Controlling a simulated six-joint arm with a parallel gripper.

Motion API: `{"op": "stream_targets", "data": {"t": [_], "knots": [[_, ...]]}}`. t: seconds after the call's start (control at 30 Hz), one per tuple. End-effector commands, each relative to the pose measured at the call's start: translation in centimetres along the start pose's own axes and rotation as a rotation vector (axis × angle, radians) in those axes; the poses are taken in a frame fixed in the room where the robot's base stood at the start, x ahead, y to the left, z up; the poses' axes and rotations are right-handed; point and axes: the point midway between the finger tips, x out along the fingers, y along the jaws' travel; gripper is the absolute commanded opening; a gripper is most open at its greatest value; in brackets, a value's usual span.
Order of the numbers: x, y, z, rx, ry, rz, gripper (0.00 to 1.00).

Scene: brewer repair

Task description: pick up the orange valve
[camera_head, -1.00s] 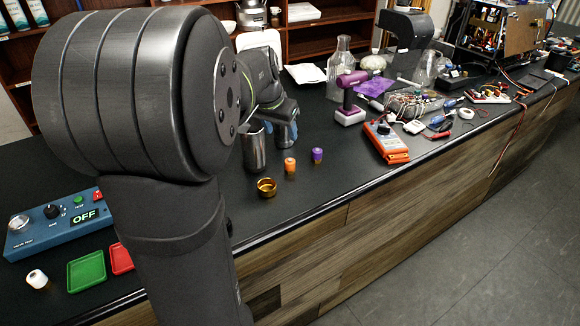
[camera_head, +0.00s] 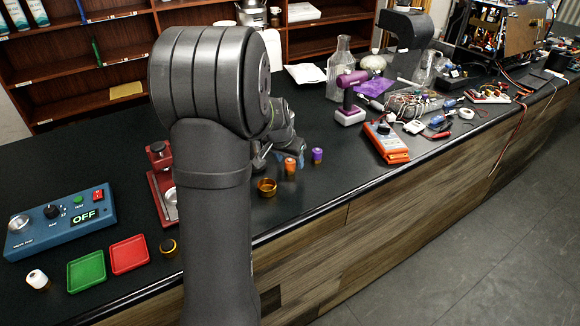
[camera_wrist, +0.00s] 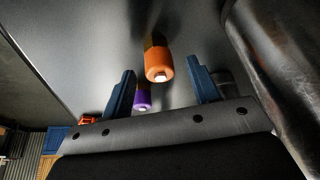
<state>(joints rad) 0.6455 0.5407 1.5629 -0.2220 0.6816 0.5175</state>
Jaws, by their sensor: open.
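The orange valve (camera_head: 291,164) stands upright on the black counter, a small cylinder with an orange top and a darker base. In the wrist view the orange valve (camera_wrist: 158,65) lies between the two blue fingers of my gripper (camera_wrist: 162,88), apart from both. My gripper is open and empty. In the head view my gripper (camera_head: 290,157) is partly hidden by my own arm, with a blue finger close to the valve.
A purple valve (camera_head: 317,155) stands just right of the orange one. A purple tool (camera_head: 350,98) and an orange meter (camera_head: 386,142) are further right. A red stand (camera_head: 160,185), red tray (camera_head: 130,254) and green tray (camera_head: 86,271) are left.

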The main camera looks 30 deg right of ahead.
Motion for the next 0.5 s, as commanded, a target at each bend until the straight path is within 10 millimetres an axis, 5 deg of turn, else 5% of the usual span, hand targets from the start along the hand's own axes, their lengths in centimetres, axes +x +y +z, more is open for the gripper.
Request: {"op": "stream_targets", "data": {"t": [0.13, 0.37, 0.5], "knots": [[1.8, 0.0, 0.0, 0.0, -0.001, 0.0, 0.55], [1.9, 0.0, 0.0, 0.0, 0.0, -0.001, 0.55], [1.9, 0.0, 0.0, 0.001, 0.0, -0.001, 0.28]]}}
